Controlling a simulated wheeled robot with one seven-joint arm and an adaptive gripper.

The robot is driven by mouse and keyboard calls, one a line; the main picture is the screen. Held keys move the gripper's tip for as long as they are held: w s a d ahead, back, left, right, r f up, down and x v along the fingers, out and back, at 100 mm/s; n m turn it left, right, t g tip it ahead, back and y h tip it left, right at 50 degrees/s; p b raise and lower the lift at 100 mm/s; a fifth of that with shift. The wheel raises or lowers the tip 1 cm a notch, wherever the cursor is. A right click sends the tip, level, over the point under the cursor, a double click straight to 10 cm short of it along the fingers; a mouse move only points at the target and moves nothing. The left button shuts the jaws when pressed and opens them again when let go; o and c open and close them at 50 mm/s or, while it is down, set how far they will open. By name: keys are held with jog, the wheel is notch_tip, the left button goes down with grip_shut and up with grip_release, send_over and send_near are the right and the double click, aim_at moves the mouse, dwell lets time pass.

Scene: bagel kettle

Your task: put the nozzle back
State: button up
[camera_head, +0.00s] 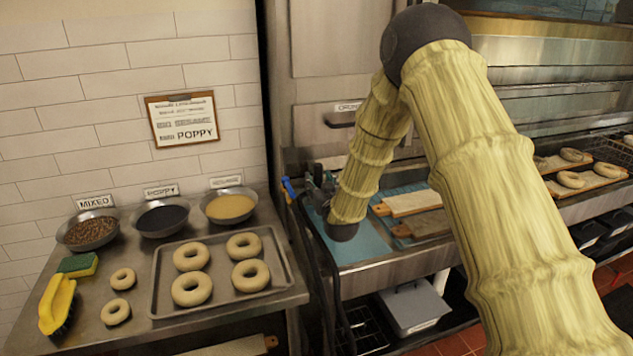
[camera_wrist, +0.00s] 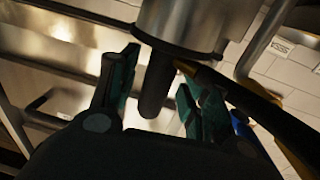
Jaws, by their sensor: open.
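In the wrist view, a short dark rounded cylinder (camera_wrist: 157,85) sticks out below a wide steel cylinder (camera_wrist: 190,22). It lies between the two teal fingers of my gripper (camera_wrist: 155,90), which stand apart with a gap on each side. I cannot tell whether this is the nozzle or part of its holder. A black hose (camera_wrist: 265,110) with a yellow band near its upper end runs past the right finger. In the head view, my gripper (camera_head: 320,188) is at the counter's left end. A blue piece (camera_head: 290,188) and a black hose show beside it; the nozzle cannot be clearly made out.
A steel table (camera_head: 120,335) on the left holds a tray (camera_head: 165,285) of bagels, topping bowls and a yellow brush (camera_head: 57,305). Bagel boards (camera_head: 415,203) lie right of my gripper. A grey bin (camera_head: 415,305) stands below the counter.

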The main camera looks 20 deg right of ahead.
jog(key=s+b, duration=0.2)
jog(key=s, duration=0.8)
jog(key=shift+d+b, duration=0.2)
jog(key=shift+b, duration=0.15)
jog(key=shift+f, duration=0.1)
dwell(0.5)
